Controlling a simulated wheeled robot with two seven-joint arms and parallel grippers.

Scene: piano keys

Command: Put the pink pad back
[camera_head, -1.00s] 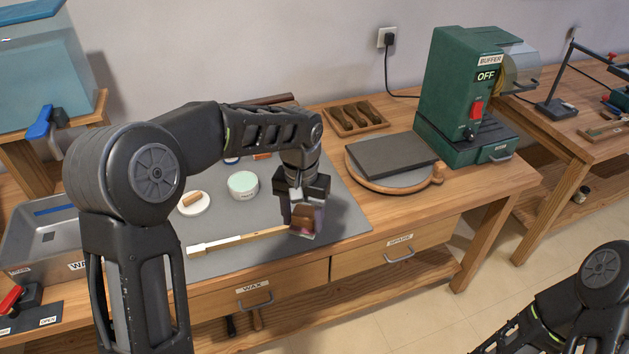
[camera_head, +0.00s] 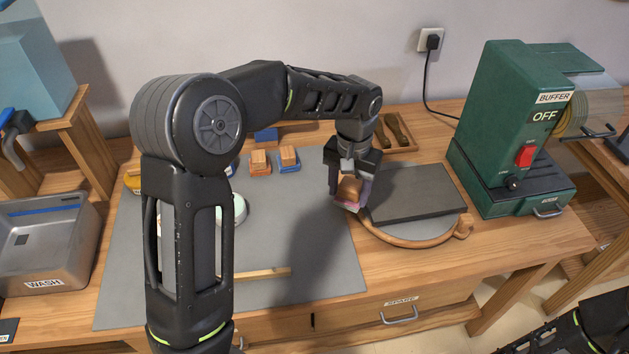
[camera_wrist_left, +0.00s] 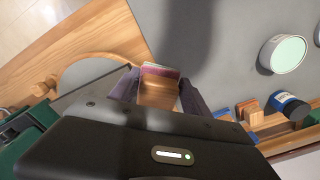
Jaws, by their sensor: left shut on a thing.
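The pink pad (camera_head: 348,194) is a small wooden block with a pink layer on its underside. My left gripper (camera_head: 349,188) is shut on it and holds it over the right edge of the grey mat, just left of the dark slab. In the left wrist view the pad (camera_wrist_left: 158,90) sits between the two fingers, its pink edge showing at the far side. Two similar wooden-backed pads, one orange-based (camera_head: 260,163) and one blue-based (camera_head: 289,159), stand at the back of the mat. My right gripper is out of view.
A dark slab (camera_head: 415,190) lies on a round board right of the gripper, with a green buffer (camera_head: 510,130) beyond. A pale key stick (camera_head: 262,273) lies near the mat's front. A tub (camera_head: 240,209) is partly behind my left arm. The mat (camera_head: 300,235) is clear at centre.

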